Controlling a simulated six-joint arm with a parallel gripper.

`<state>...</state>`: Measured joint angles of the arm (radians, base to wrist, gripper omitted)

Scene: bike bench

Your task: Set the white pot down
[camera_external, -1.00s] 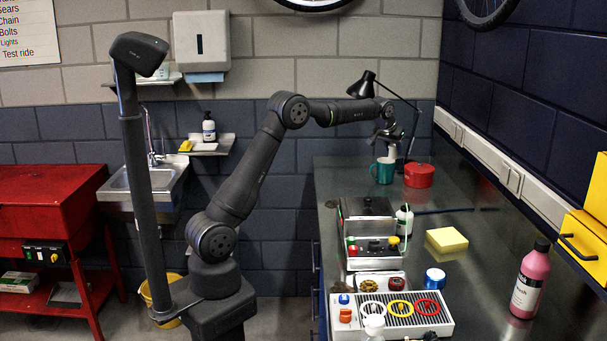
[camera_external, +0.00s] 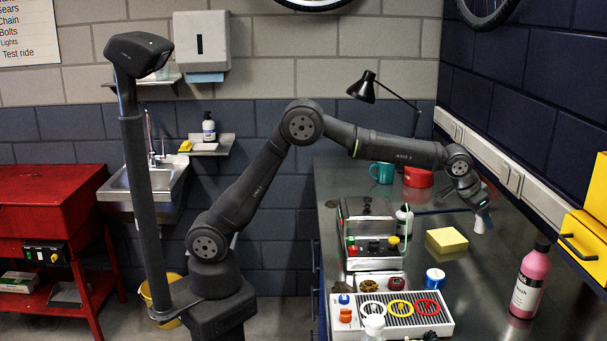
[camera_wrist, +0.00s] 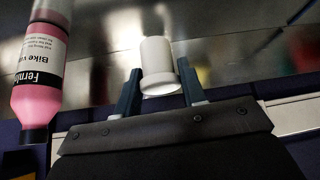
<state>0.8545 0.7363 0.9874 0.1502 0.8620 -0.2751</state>
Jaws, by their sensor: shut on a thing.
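The white pot (camera_wrist: 158,57) is a small white cylinder with a wider rim, held between the two fingers of my gripper (camera_wrist: 159,82) in the wrist view. The outside view shows the white pot (camera_external: 481,224) low at the right side of the bench, below my gripper (camera_external: 482,207), which points down. My gripper is shut on it. Whether the pot touches the bench top (camera_external: 470,275) cannot be told.
A yellow sponge (camera_external: 446,240) lies left of the pot. A pink bottle (camera_external: 531,280) stands nearer the camera; it also shows in the wrist view (camera_wrist: 38,100). The wall trunking (camera_external: 510,180) runs close behind on the right. A red pot (camera_external: 418,177) and teal mug (camera_external: 381,172) stand farther back.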

